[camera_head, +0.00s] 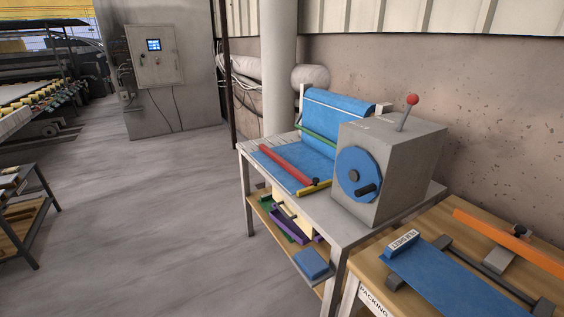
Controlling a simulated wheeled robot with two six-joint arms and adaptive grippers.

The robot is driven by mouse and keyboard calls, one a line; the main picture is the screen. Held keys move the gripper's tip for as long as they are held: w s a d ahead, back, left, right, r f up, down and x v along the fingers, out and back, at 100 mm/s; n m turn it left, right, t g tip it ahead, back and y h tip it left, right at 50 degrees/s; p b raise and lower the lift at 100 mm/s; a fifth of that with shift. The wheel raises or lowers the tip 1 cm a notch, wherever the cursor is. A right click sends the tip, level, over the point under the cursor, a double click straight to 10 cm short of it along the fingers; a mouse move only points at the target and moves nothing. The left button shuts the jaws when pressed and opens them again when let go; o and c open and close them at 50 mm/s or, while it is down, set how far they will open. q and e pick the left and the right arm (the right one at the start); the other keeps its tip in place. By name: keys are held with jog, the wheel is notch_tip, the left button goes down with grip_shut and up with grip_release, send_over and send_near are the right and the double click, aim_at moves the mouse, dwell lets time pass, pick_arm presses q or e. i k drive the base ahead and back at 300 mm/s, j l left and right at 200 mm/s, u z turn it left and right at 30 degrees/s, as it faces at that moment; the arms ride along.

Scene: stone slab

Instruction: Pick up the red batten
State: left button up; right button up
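A long red batten (286,165) lies at a slant on a blue sheet (283,172) on top of a grey table (341,232). A yellow bar (314,187) lies by its near end, with a small dark knob close by. A green bar (319,136) lies farther back, against the upright blue roll. Neither of my grippers shows in the head view.
A grey machine box (403,155) with a blue wheel and red-knobbed lever stands on the table's right. A wooden packing bench (380,272) with an orange bar (508,243) is at front right. Purple bars (289,228) lie on the lower shelf.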

aim_at(308, 182)
jog(key=i+j+z, duration=0.1)
jog(key=i+j, duration=0.2)
jog(key=i+j+z, duration=0.1)
jog(key=i+j, duration=0.25)
jog(key=i+j+z, duration=0.1)
jog(key=i+j, duration=0.25)
jog(key=i+j+z, duration=0.1)
jog(key=i+j, duration=0.25)
jog(key=i+j+z, duration=0.1)
jog(key=i+j, duration=0.2)
jog(key=i+j+z, duration=0.1)
jog(key=i+j, duration=0.2)
jog(key=j, duration=0.25)
jog(key=i+j+z, duration=0.1)
jog(key=i+j, duration=0.15)
jog(key=j, duration=0.2)
jog(key=i+j+z, duration=0.1)
jog(key=i+j, duration=0.2)
jog(key=j, duration=0.15)
